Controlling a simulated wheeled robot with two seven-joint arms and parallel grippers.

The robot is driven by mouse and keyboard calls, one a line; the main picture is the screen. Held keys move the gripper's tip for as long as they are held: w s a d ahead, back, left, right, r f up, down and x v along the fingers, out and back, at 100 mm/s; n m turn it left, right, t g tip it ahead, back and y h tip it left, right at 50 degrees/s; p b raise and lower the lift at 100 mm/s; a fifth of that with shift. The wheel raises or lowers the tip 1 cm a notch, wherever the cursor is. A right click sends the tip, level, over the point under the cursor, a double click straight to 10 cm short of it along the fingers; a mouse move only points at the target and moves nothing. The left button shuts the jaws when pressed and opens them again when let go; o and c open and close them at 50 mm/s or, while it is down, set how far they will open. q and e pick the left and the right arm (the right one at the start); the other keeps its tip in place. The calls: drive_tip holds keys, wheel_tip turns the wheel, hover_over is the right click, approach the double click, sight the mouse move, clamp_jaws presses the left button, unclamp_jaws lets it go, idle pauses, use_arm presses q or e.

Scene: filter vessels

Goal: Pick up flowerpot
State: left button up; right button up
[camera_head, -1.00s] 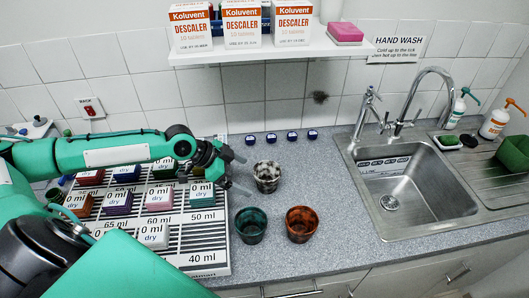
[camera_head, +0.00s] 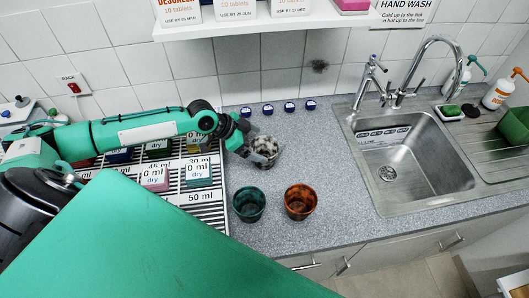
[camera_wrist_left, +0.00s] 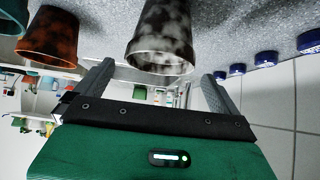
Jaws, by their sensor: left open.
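A grey-and-white mottled flowerpot (camera_head: 264,150) stands upright on the speckled counter, just right of the drying rack. A dark green pot (camera_head: 249,203) and an orange-brown pot (camera_head: 299,201) stand in front of it. My left gripper (camera_head: 252,146) is open at the left side of the mottled pot. In the left wrist view the mottled pot (camera_wrist_left: 163,38) shows between and ahead of the two spread fingers (camera_wrist_left: 158,72). Contact cannot be told. The orange-brown pot (camera_wrist_left: 50,38) is at the left there. My right gripper is not in view.
A rack (camera_head: 208,219) with labelled blocks lies under my left arm. Several blue caps (camera_head: 268,109) line the wall behind the pots. A sink (camera_head: 412,168) with taps is to the right. A shelf (camera_head: 340,19) with boxes hangs above. Counter between pots and sink is clear.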

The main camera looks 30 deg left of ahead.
sight(269, 149)
use_arm(q)
drive_tip(key=shift+w+d+f, duration=0.2)
drive_tip(key=shift+d+f, duration=0.1)
drive_tip(key=shift+w+d+f+p, duration=0.2)
drive_tip(key=shift+d+f+p, duration=0.1)
drive_tip(key=shift+p, duration=0.35)
drive_tip(key=p+x, duration=0.1)
drive_tip(key=x, duration=0.2)
drive_tip(key=shift+a+f+p, duration=0.15)
drive_tip(key=shift+f+p, duration=0.05)
drive_tip(key=shift+p, duration=0.2)
drive_tip(key=shift+w+d+f, duration=0.15)
drive_tip(key=shift+d+f, duration=0.1)
drive_tip(key=shift+f, duration=0.2)
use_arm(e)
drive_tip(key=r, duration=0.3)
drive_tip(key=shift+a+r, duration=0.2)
use_arm(q)
drive_tip(key=shift+c, duration=0.2)
drive_tip(key=c, duration=0.9)
